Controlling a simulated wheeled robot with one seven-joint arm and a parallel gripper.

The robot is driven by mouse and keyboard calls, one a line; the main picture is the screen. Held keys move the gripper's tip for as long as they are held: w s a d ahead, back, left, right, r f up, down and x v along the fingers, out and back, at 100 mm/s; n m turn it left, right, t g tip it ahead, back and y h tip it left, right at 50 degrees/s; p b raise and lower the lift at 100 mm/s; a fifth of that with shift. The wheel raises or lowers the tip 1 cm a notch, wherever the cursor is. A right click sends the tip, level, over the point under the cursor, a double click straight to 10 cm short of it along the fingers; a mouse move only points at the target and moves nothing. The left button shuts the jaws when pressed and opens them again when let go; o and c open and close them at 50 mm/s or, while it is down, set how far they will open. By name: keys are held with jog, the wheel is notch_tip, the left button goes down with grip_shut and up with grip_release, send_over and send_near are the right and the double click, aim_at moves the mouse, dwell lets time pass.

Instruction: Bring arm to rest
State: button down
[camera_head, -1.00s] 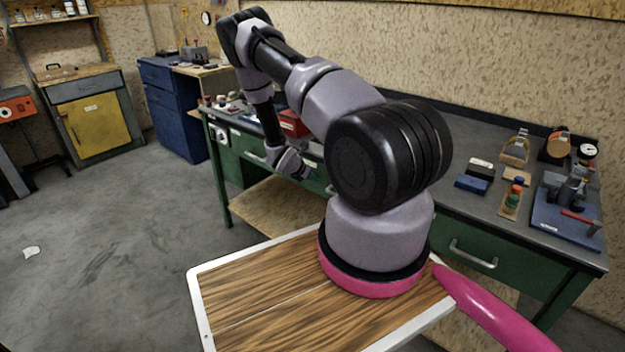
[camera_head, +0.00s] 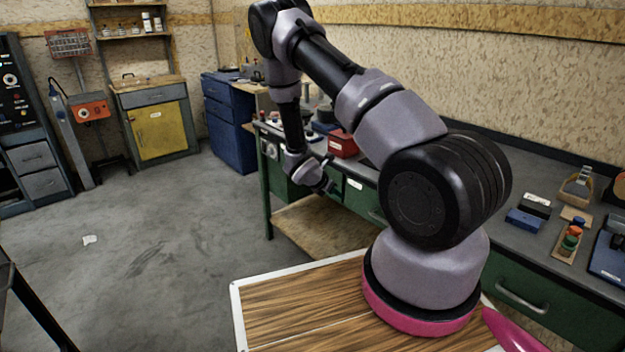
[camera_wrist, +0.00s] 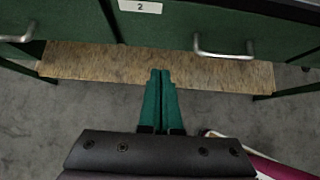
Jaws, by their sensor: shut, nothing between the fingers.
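My gripper (camera_head: 328,188) hangs at the end of my bent arm, in front of the green workbench (camera_head: 358,198) in the head view. In the wrist view my gripper (camera_wrist: 161,74) points at the bench's lower shelf (camera_wrist: 95,62), with its two green fingers together and nothing between them. The bench drawers, with metal handles and a label reading 2, are just beyond the fingers. My fingertips look apart from the bench, though the exact gap is hard to tell.
A red box (camera_head: 342,144), a blue box (camera_head: 524,220) and small tools stand on the bench top. A blue cabinet (camera_head: 232,125) and a yellow-door cabinet (camera_head: 160,130) stand at the back.

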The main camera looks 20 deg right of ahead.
jog(key=s+r+m+y, duration=0.15)
jog(key=r+m, duration=0.35)
jog(key=r, duration=0.5)
jog(key=s+a+r+m+g, duration=0.1)
jog(key=s+r+m, duration=0.3)
jog(key=r, duration=0.5)
jog(key=s+r+m+y, duration=0.1)
jog(key=r+m, duration=0.4)
jog(key=r, duration=0.5)
jog(key=s+a+r+m+t+y, duration=0.2)
jog(key=s+a+r+m+y, duration=0.2)
jog(key=s+r, duration=0.6)
jog(key=s+a+r+m+t+y, duration=0.2)
jog(key=s+a+r+m+y, duration=0.2)
jog(key=s+a+r+m, duration=0.4)
jog(key=s+r, duration=0.2)
jog(key=s, duration=0.2)
jog(key=shift+a+r+m+t, duration=0.15)
jog(key=shift+a+m+t, duration=0.1)
jog(key=shift+m+t, duration=0.05)
